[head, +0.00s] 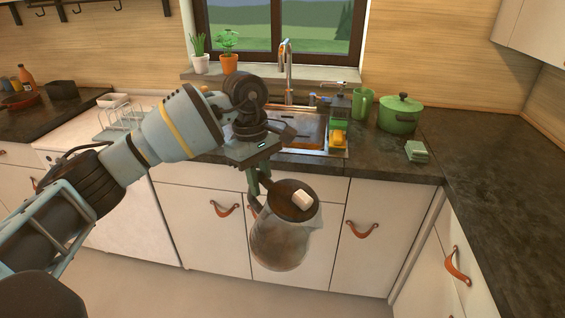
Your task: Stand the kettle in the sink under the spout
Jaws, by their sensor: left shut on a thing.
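The kettle (281,238) is a grey metallic vessel with a dark brown top and a white block-like piece on it. My left gripper (257,188) is shut on it at its upper left side. The kettle hangs in front of the cabinet doors, lower than the counter edge, and looks a little tilted. The sink (310,127) is set in the counter behind my gripper, which hides its left part. The spout (286,60) is a tall metal tap at the back of the sink, below the window. My right gripper is out of view.
A caddy with a yellow sponge (338,138) stands at the sink's right edge. A green mug (362,105), a green lidded pot (399,115) and a small green block (417,151) stand farther right. A dish rack (122,118) is left. The right counter is clear.

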